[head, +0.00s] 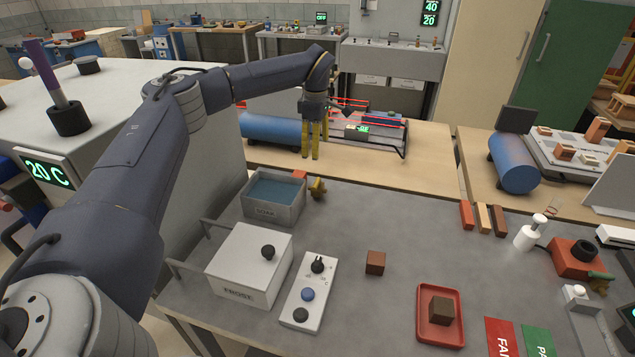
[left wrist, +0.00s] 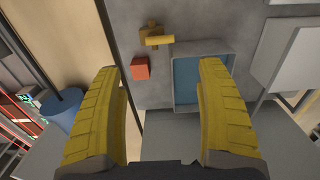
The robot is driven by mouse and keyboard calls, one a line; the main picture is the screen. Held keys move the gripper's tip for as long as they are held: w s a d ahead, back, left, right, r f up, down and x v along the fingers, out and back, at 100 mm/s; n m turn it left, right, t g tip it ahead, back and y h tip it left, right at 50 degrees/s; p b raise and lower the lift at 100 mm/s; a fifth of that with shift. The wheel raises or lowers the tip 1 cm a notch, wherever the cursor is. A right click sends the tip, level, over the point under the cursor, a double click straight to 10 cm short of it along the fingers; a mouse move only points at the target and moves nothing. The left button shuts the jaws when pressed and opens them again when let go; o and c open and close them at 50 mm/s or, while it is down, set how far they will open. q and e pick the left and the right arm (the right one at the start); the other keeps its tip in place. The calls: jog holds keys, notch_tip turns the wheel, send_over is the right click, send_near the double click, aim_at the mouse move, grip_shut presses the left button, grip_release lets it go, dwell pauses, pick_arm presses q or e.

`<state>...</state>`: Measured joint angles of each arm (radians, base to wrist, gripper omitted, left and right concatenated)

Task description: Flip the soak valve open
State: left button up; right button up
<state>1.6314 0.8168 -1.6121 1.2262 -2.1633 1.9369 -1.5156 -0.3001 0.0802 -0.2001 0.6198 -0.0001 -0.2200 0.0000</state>
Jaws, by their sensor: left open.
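The soak valve (head: 317,188) is a small brass-yellow fitting beside the right wall of the grey soak tank (head: 273,212), which holds blue water. In the left wrist view the valve (left wrist: 158,40) has a yellow lever lying sideways, next to the tank (left wrist: 202,106). I cannot tell from its pose whether it is open or shut. My left gripper (head: 312,145) hangs above and beyond the valve with its yellow fingers pointing down. It is open and empty. In the left wrist view its fingers (left wrist: 160,115) are spread wide, apart from the valve.
A small red-orange block (head: 300,175) stands close to the valve. The white frost box (head: 248,262) and a knob panel (head: 307,292) stand in front of the tank. A brown brick (head: 375,262) and a red tray (head: 427,327) lie to the right. The grey table between is clear.

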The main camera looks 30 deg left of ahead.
aim_at(316, 182)
pick_arm(q)
notch_tip(316, 182, down, 14)
jog(key=shift+r, duration=0.1)
dwell(0.5)
jog(key=c, duration=1.4)
